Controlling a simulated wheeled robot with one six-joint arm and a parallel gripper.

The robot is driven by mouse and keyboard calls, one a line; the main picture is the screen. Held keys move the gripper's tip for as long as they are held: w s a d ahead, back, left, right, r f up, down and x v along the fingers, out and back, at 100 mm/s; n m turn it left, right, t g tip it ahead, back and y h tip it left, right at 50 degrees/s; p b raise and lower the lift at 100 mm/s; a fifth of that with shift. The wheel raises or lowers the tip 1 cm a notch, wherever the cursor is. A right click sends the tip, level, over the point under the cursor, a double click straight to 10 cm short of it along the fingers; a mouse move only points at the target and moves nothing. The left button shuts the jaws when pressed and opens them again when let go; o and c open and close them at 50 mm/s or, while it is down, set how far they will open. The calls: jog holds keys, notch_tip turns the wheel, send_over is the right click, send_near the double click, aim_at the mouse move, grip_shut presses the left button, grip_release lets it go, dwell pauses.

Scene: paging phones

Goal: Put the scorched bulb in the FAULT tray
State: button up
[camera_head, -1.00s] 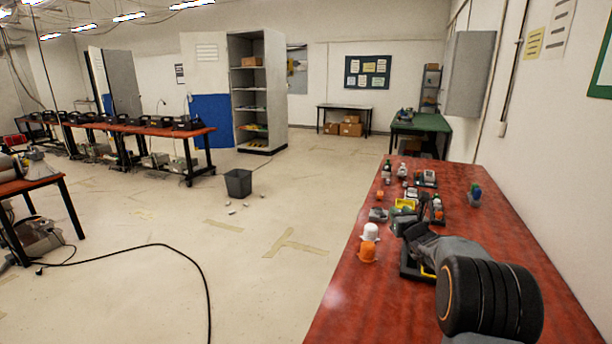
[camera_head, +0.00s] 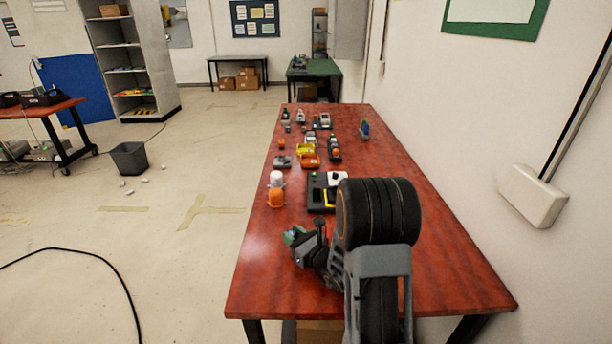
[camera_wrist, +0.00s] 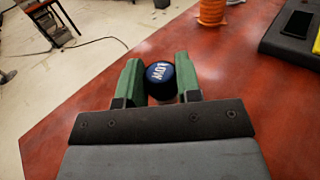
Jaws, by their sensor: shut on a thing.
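My gripper (camera_wrist: 159,78) has green fingers shut on a dark, round-topped blue thing with white lettering (camera_wrist: 161,72), seen end-on in the wrist view. It may be a bulb; I cannot make out scorching. In the head view my gripper (camera_head: 294,236) is low over the near left part of the red table (camera_head: 430,270), and the held thing is too small to make out. A yellow tray (camera_head: 305,149) and an orange tray (camera_head: 310,161) sit farther back among small items. No FAULT label is readable.
A white-topped thing (camera_head: 276,179) and an orange ribbed thing (camera_head: 275,198) stand near the left edge. A black device (camera_head: 318,197) lies right of them. Several small items crowd the far half. The near right of the table is clear. A grey bin (camera_head: 129,158) stands on the floor.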

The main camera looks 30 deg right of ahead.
jog(key=w+d+r+m+h, duration=0.2)
jog(key=w+d+r, duration=0.4)
jog(key=w, duration=0.4)
jog(key=w+d+r+m+h, duration=0.2)
jog(key=w+d+r+h, duration=0.2)
jog(key=w+r, duration=0.5)
jog(key=shift+w+d+t, duration=0.35)
jog(key=shift+d+t, duration=0.05)
jog(key=shift+d, duration=0.65)
jog(key=shift+r, duration=0.1)
jog(key=s+d+f+p, duration=0.1)
jog(key=s+d+f, duration=0.1)
jog(key=d+f, duration=0.1)
jog(key=s+d+f+p, duration=0.1)
jog(key=s+d+f, duration=0.1)
jog(key=d, duration=0.2)
jog(key=s+d+f+p, duration=0.1)
jog(key=d+f, duration=0.2)
jog(key=d, duration=0.1)
jog(key=shift+s+d+f, duration=0.3)
jog(key=shift+s+f, duration=0.05)
jog(key=shift+s, duration=0.05)
jog(key=shift+s+d+f, duration=0.2)
jog(key=shift+d+f, duration=0.1)
jog(key=shift+f, duration=0.15)
jog(key=shift+d+f, duration=0.15)
jog(key=shift+f, duration=1.35)
jog(key=shift+f, duration=0.2)
